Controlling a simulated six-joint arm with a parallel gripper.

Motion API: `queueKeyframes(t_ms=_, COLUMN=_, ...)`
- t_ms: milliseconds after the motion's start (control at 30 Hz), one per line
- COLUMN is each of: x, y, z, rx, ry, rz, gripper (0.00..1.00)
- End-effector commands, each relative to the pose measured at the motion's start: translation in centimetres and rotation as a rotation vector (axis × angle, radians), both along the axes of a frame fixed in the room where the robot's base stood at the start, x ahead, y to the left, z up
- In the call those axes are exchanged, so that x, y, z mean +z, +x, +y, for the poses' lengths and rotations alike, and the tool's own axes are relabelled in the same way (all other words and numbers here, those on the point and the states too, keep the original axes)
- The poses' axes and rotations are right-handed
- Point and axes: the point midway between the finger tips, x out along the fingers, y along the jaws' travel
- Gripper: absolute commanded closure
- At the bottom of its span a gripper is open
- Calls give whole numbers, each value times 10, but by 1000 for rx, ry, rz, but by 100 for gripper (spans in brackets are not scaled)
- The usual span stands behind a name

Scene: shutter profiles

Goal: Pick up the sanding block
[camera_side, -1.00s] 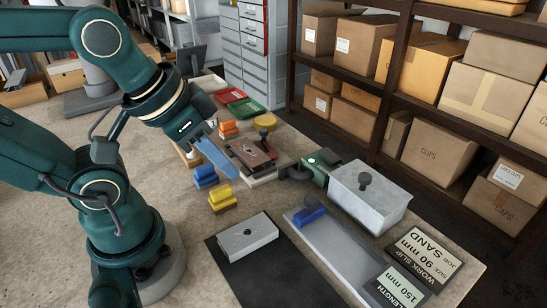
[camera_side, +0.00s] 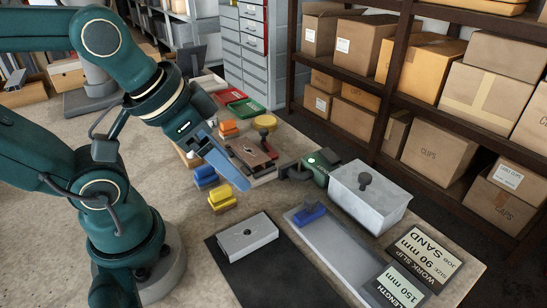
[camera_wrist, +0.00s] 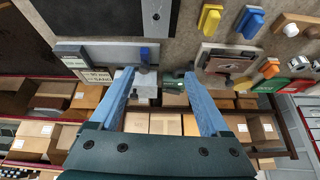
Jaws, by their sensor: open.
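My gripper (camera_side: 240,183) is open and empty, held above the bench; its two blue fingers (camera_wrist: 160,76) are spread in the wrist view. Several handled blocks that may be sanding blocks stand on the bench: a yellow one (camera_side: 222,198), a blue one (camera_side: 205,175) and an orange one (camera_side: 229,128). In the wrist view the yellow block (camera_wrist: 210,18), the blue block (camera_wrist: 249,22) and the orange block (camera_wrist: 270,68) lie to the right of the fingers. The gripper touches none of them. I cannot tell which one the task names.
A grey block (camera_side: 246,238) lies on a dark mat (camera_side: 265,280). Right of it are a grey track with a blue slider (camera_side: 308,213), a lidded grey box (camera_side: 369,205) and two cards (camera_side: 425,257). A brown plate (camera_side: 250,153) and a green device (camera_side: 318,168) stand behind.

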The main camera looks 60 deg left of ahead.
Motion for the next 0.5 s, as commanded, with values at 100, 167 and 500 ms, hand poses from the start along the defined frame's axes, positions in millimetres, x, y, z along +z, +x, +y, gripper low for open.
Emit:
queueKeyframes(t_ms=100, x=-1, y=11, z=5, rx=-72, ry=53, rz=13, gripper=20)
queueKeyframes(t_ms=167, x=-5, y=17, z=11, rx=-89, ry=77, rz=47, gripper=20)
queueKeyframes(t_ms=500, x=-61, y=36, z=68, rx=-69, ry=86, rz=338, gripper=20)
